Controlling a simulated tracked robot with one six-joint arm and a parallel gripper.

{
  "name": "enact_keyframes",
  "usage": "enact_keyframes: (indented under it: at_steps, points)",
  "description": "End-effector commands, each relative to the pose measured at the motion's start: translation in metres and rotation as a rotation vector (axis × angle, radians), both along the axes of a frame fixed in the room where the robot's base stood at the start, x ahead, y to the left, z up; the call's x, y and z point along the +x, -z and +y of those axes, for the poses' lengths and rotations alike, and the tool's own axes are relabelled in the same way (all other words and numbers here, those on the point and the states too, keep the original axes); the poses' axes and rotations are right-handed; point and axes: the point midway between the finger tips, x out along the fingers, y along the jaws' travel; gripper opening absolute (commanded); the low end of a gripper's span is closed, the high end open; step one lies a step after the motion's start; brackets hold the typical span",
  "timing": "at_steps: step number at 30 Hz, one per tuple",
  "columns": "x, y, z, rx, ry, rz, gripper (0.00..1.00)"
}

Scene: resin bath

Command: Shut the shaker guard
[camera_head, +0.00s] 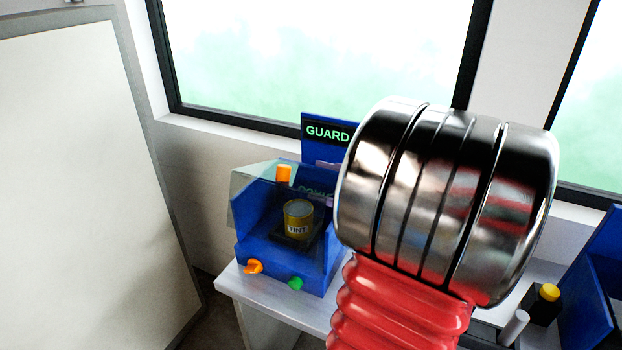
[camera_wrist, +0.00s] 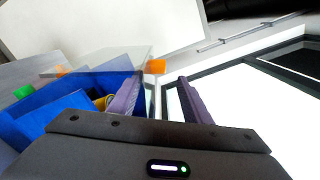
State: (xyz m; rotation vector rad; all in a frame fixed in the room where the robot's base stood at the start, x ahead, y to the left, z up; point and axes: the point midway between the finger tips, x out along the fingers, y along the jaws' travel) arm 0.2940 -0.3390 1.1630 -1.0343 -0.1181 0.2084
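The shaker is a blue box (camera_head: 312,262) on a white bench, with a yellow can labelled TINT (camera_head: 298,222) inside. Its guard is a clear panel (camera_head: 246,190), tilted at the upper left of the box, with an orange tab (camera_head: 284,173) at its top. The can shows clear of the panel. In the wrist view the guard (camera_wrist: 122,60) and its tab (camera_wrist: 155,67) lie beyond my gripper (camera_wrist: 160,80). Its purple fingers are apart with nothing between them; the tab shows past their tips. My arm hides most of the gripper in the head view.
A blue sign reading GUARD (camera_head: 328,133) stands behind the box. An orange knob (camera_head: 253,267) and a green button (camera_head: 295,284) are on the front. A window is behind. Another blue unit (camera_head: 590,300) and a yellow-topped black block (camera_head: 546,302) are at the right.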

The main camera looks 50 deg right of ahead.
Motion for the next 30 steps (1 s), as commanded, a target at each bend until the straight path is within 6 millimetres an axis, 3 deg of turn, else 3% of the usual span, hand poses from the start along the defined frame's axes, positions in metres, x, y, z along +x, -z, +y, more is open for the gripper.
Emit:
enact_keyframes:
  at_steps: [13, 30]
  points:
    - [-0.052, 0.001, -0.013, 0.001, 0.002, 0.001, 0.44]
    - [-0.057, 0.001, -0.013, 0.002, -0.001, 0.001, 0.44]
